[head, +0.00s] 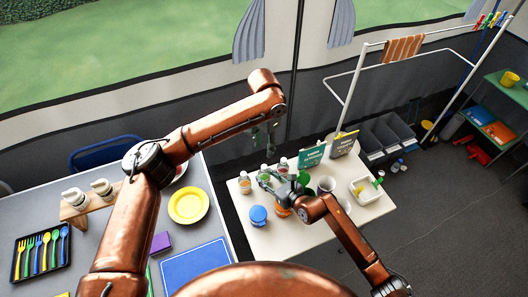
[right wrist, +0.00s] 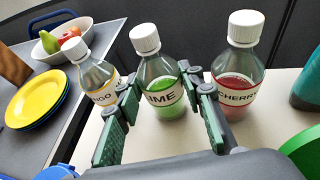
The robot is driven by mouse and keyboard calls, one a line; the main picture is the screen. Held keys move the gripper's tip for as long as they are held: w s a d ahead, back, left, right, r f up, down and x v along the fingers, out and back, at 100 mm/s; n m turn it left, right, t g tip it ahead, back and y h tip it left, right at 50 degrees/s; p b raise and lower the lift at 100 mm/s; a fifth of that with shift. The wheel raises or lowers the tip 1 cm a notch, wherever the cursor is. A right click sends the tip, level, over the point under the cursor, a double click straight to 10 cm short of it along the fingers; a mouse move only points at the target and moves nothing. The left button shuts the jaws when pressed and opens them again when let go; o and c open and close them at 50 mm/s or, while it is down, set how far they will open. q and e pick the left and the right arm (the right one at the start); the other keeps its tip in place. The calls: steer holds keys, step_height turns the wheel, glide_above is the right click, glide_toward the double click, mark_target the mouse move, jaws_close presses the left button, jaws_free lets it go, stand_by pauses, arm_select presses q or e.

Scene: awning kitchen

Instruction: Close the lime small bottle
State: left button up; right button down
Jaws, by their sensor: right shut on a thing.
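The lime small bottle (right wrist: 163,88) has green liquid and a white cap (right wrist: 145,38) sitting on its neck; I cannot tell how tight the cap is. In the head view the bottle (head: 264,170) stands on the cream table between two similar bottles. My right gripper (right wrist: 158,98) is shut on the lime bottle's body, one green-padded finger on each side; in the head view it (head: 270,181) reaches in low from the right. My left gripper (head: 263,138) hangs above and behind the bottles, apart from them; its finger opening is too small to make out.
The mango bottle (right wrist: 98,78) stands close on the left and the cherry bottle (right wrist: 237,75) close on the right, both capped. A yellow plate stack (head: 188,205) lies on the grey table.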

stand_by(0.3)
steer(key=c, duration=1.2)
jaws_free()
steer(key=v, duration=1.2)
